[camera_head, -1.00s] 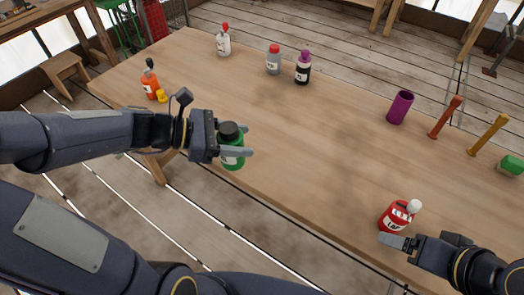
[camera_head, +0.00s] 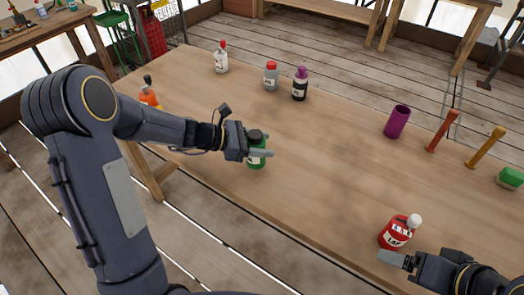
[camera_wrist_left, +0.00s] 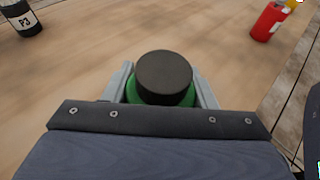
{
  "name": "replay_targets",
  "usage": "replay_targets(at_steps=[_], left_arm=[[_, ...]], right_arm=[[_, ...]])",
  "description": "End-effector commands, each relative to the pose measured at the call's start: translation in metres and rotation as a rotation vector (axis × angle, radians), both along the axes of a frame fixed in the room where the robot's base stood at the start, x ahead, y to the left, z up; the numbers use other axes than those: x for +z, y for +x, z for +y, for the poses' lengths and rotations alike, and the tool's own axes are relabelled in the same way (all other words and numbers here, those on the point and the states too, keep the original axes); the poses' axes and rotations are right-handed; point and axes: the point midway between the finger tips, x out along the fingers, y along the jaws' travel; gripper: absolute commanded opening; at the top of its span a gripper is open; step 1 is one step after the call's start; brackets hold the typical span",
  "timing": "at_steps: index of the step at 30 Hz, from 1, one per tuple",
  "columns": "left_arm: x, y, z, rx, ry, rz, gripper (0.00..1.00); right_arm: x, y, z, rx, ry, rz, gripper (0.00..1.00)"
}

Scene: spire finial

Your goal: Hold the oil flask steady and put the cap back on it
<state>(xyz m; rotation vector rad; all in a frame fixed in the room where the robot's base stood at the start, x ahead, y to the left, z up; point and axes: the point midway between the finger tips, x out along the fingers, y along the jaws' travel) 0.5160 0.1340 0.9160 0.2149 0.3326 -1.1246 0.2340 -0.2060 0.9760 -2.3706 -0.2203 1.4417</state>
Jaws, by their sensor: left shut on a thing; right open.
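My left gripper (camera_head: 262,153) is shut on a green bottle (camera_head: 257,161) with a black lid (camera_head: 255,136). In the left wrist view the black lid (camera_wrist_left: 164,77) sits between the fingers. The bottle is upright near the table's front edge; I cannot tell if it touches the table. My right gripper (camera_head: 398,260) is open and empty, just in front of a red bottle (camera_head: 395,233) with a white top (camera_head: 414,221). I cannot read which bottle is the oil flask, and no loose cap is clearly visible.
At the back of the table (camera_head: 320,170) stand a white bottle (camera_head: 221,60), a grey bottle (camera_head: 271,77) and a black bottle (camera_head: 299,89). A purple cup (camera_head: 397,121) and a green block (camera_head: 510,178) are right. The middle is clear.

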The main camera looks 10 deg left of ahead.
Motion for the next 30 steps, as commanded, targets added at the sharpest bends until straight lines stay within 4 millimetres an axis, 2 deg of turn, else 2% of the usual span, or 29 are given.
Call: replay_targets(at_steps=[7, 14, 26, 27, 30], left_arm=[[-0.005, 0.003, -0.001, -0.001, -0.001, 0.001, 0.0], [-0.036, 0.005, -0.001, 0.001, -0.002, 0.005, 0.0], [-0.041, 0.005, -0.001, 0.0, -0.001, 0.0, 0.0], [-0.04, 0.005, -0.001, 0.0, 0.0, 0.001, 0.54], [-0.04, 0.005, -0.001, 0.0, 0.0, 0.001, 0.67]], right_arm=[[0.0, 0.0, 0.0, 0.0, 0.0, 0.0, 0.81], [-0.003, 0.0, 0.0, 0.0, 0.0, 0.0, 0.81], [-0.007, 0.0, 0.0, 0.0, 0.0, 0.0, 0.81], [-0.007, 0.0, 0.0, 0.0, 0.0, 0.0, 0.81], [-0.006, 0.0, 0.0, 0.0, 0.0, 0.0, 0.81]])
